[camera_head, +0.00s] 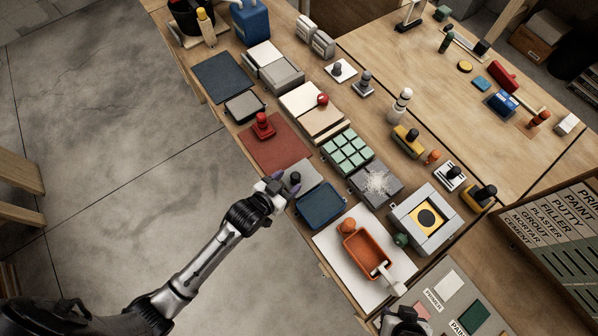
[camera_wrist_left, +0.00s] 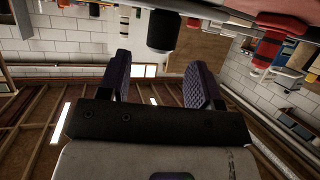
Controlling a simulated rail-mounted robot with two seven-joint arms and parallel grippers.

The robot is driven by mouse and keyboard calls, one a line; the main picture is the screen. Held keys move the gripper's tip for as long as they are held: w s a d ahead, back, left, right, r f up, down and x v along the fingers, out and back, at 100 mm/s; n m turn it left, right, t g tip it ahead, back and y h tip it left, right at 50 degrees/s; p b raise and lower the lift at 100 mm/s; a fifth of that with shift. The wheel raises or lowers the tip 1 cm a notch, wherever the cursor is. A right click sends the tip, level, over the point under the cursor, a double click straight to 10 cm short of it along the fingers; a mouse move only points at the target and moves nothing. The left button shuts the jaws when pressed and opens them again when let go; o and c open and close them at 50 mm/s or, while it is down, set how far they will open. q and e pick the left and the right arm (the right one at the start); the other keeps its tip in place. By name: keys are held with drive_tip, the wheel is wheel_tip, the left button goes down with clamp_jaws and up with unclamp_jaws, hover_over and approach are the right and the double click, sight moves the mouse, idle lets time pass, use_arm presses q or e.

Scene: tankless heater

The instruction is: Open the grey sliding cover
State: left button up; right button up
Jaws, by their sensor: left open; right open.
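A flat grey plate (camera_head: 310,176) with a dark upright knob (camera_head: 295,178) lies near the table's left edge, beside a blue-topped tray (camera_head: 321,206). It looks like the grey sliding cover, though I cannot be sure. My left gripper (camera_head: 273,183) is open and empty at the table edge, just left of the knob. In the left wrist view, the left gripper's fingers (camera_wrist_left: 160,80) stand apart, and a dark knob (camera_wrist_left: 163,30) shows beyond them, apart from them. My right gripper (camera_head: 405,322) is at the bottom edge, partly cut off, and open.
A red stamp-like handle (camera_head: 263,126) stands on a red mat (camera_head: 275,152) behind the plate. A green-tiled block (camera_head: 347,152) and a grey cracked slab (camera_head: 376,184) lie to the right. An orange tray (camera_head: 366,252) is in front. Floor left of the table is clear.

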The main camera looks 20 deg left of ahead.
sight(294, 176)
use_arm(q)
drive_tip(key=shift+b+x, duration=0.35)
drive_tip(key=shift+x, duration=2.75)
drive_tip(key=shift+c, duration=0.2)
drive_tip(key=shift+a, duration=0.1)
clamp_jaws()
